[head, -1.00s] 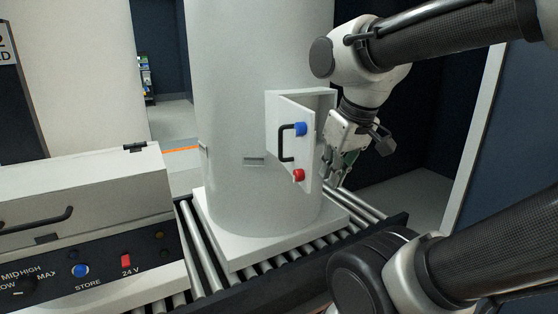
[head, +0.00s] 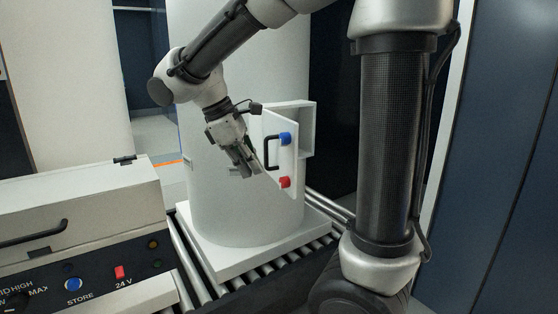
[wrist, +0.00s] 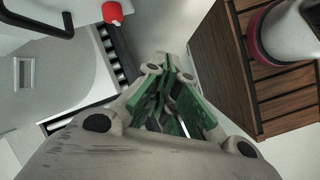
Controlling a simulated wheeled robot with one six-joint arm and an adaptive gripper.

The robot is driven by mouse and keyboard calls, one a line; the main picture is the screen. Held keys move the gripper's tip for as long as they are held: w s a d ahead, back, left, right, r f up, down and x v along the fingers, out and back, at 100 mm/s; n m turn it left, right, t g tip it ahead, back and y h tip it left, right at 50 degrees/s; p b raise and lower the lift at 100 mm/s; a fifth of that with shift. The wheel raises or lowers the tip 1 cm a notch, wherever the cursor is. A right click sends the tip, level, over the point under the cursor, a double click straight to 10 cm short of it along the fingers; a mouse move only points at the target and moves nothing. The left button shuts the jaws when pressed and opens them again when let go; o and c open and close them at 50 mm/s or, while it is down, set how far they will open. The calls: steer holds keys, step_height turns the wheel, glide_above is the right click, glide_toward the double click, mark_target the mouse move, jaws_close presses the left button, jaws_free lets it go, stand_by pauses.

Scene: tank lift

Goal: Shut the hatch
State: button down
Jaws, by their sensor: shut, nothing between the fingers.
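The hatch door (head: 284,163) is a white panel standing open at an angle from its box-like frame (head: 307,135) on the white tank (head: 225,215). It carries a black bar handle (head: 270,152), a blue knob (head: 285,138) and a red knob (head: 285,182). My gripper (head: 249,170) is shut and empty, pointing down just left of the door in the head view. Whether it touches the door is unclear. In the wrist view, the green-padded fingers (wrist: 172,105) are together, with the handle (wrist: 40,25) and red knob (wrist: 112,12) at the upper left.
The tank stands on a square white base (head: 250,258) over a roller conveyor (head: 195,265). A grey control box (head: 75,205) with a handle, buttons and a dial is at the left. A brown slatted wooden surface (wrist: 262,65) fills the wrist view's upper right.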

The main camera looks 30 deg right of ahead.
steer(key=w+r+n+h, duration=0.4)
steer(key=w+r+n, duration=0.1)
steer(key=r, duration=0.1)
glide_toward(292, 170)
step_height(292, 170, down, 3)
steer(key=a, duration=0.1)
steer(key=shift+g, duration=0.3)
steer(key=shift+s+d+f, duration=0.1)
steer(key=shift+d+f, duration=0.05)
steer(key=shift+d, duration=1.85)
